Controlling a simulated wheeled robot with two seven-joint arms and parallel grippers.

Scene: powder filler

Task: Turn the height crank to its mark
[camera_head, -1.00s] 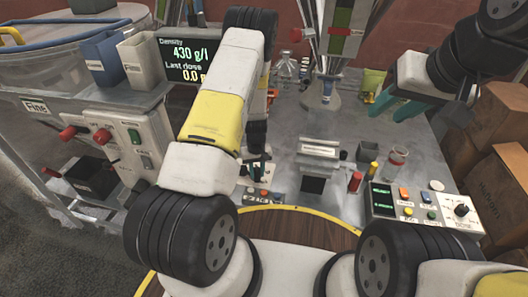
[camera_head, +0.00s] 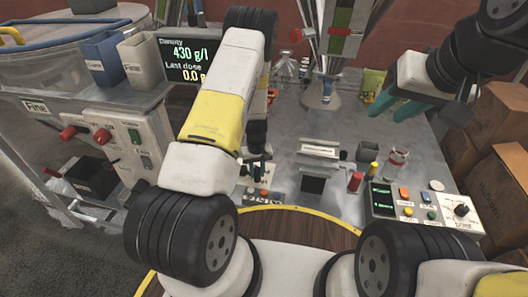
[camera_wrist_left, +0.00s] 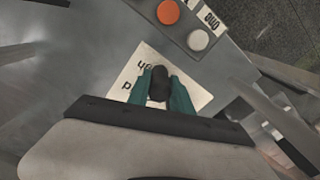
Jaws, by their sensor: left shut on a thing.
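The height crank shows in the left wrist view as a dark round knob (camera_wrist_left: 158,84) over a pale label plate (camera_wrist_left: 200,92) with partly hidden black lettering. My left gripper (camera_wrist_left: 160,92) has its teal fingers shut on this knob, one on either side. In the head view the left gripper (camera_head: 257,172) points down at the front of the metal table, left of the middle; my own arm hides much of the crank there. The crank's mark cannot be made out. My right gripper (camera_head: 397,106) is open and empty above the table's right side.
Orange (camera_wrist_left: 168,11) and white (camera_wrist_left: 198,40) buttons sit close to the crank. A control panel (camera_head: 420,208) with buttons and a dial stands at the right front. A red-topped post (camera_head: 355,182), a glass jar (camera_head: 397,160) and cardboard boxes (camera_head: 500,185) are also on the right.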

